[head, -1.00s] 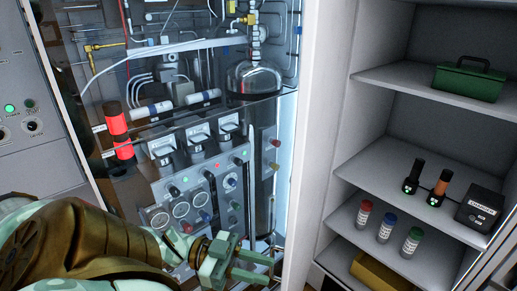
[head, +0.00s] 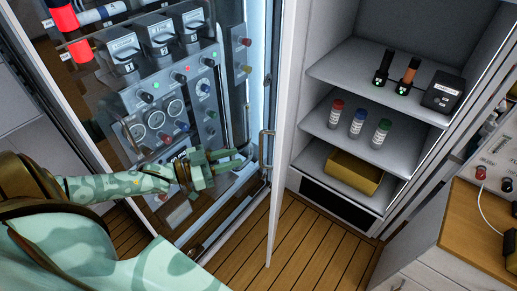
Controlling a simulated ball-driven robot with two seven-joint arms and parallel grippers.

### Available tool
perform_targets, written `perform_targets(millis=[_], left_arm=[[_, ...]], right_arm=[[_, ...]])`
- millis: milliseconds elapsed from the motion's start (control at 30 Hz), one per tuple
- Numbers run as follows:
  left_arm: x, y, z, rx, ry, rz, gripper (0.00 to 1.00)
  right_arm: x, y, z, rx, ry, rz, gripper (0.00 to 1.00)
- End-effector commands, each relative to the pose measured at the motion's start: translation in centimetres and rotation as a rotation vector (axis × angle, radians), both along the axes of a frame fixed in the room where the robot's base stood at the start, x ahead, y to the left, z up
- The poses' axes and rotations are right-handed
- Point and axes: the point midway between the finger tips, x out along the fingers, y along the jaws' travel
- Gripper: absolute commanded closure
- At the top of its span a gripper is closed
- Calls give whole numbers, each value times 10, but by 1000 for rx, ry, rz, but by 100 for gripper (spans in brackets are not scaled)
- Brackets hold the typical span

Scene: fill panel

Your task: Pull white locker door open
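The white locker door (head: 287,120) stands swung out and is seen nearly edge-on. A handle (head: 263,150) shows on its left side. The white locker (head: 310,70) right of the door is open to view, with its shelves visible. My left gripper (head: 236,160) is just left of the handle, its fingers pointing right toward it. The fingers are apart with a gap between them, and nothing shows held. I cannot tell if a fingertip touches the handle. My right gripper is not in view.
The fill panel (head: 165,80) with knobs and gauges stands close behind my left gripper. Locker shelves hold three capped vials (head: 357,122), two dark handheld items, a black box (head: 443,92) and a yellow bin (head: 352,172). A wood-topped counter (head: 465,220) is at right. Wooden floor (head: 320,245) is clear in front.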

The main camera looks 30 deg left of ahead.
Motion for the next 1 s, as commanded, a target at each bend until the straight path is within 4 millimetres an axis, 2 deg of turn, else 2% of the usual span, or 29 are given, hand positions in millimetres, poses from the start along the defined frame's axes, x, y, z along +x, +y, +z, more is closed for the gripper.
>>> perform_targets(millis=[100, 333, 500, 767, 800, 900, 1000], left_arm=[[26, -18, 2, -1, -7, -1, 73], [60, -44, 1, -1, -3, 0, 73], [70, -51, 1, 1, -1, -1, 73], [72, -53, 0, 1, -1, -1, 73], [72, -53, 0, 1, -1, -1, 75], [72, -52, 0, 1, -1, -1, 100], [72, -52, 0, 1, -1, -1, 100]], right_arm=[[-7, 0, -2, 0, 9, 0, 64], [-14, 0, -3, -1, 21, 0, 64], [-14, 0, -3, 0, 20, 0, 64], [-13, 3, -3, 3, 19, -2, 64], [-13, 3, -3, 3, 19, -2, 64], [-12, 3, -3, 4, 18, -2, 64], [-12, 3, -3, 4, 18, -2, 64]])
